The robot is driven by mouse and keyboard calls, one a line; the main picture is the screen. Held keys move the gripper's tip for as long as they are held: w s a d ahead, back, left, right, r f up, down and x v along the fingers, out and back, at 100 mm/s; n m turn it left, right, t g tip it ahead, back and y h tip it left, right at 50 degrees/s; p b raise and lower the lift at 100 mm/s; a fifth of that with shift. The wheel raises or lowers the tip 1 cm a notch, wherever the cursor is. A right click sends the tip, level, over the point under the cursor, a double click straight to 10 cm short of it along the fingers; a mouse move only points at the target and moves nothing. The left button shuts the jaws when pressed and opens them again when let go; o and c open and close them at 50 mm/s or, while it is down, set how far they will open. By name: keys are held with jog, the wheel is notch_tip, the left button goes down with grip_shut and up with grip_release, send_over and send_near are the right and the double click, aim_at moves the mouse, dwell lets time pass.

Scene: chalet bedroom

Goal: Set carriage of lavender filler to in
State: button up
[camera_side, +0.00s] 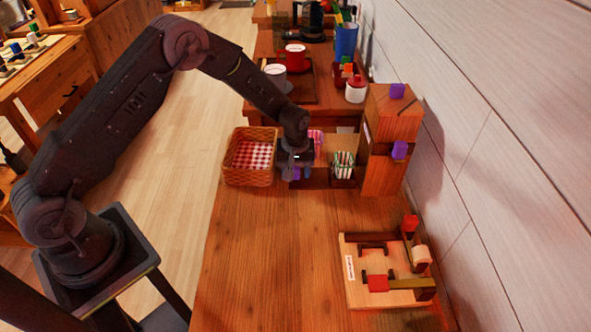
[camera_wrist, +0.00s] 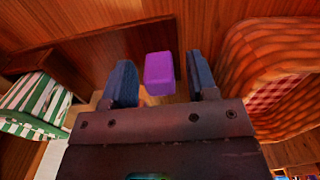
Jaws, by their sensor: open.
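The lavender filler (camera_side: 388,168) is a tall wooden block against the wall, with purple knobs (camera_side: 400,150) on its top and side. A low wooden part with a dark holder (camera_side: 343,184) extends left from its foot, and a green-and-white striped cup (camera_side: 343,160) stands there. It also shows in the wrist view, at the left (camera_wrist: 33,105). My gripper (camera_side: 297,168) is at the left end of this part. In the wrist view a purple block (camera_wrist: 160,73) stands between my open fingers (camera_wrist: 159,62), with gaps on both sides. My gripper hides part of the carriage in the side view.
A wicker basket with red checked lining (camera_side: 226,162) stands close left of my gripper. A wooden device with red and cream blocks (camera_side: 356,290) lies at the front right. Mugs (camera_side: 296,57) and a jar (camera_side: 356,90) stand behind. The front left tabletop is clear.

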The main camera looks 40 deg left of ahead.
aim_at(332, 171)
grip_shut()
dwell(0.3)
jog(key=w+d, duration=0.7)
dwell(0.4)
jog(key=shift+w, duration=0.1)
grip_release()
notch_tip(332, 171, up, 14)
dwell(0.6)
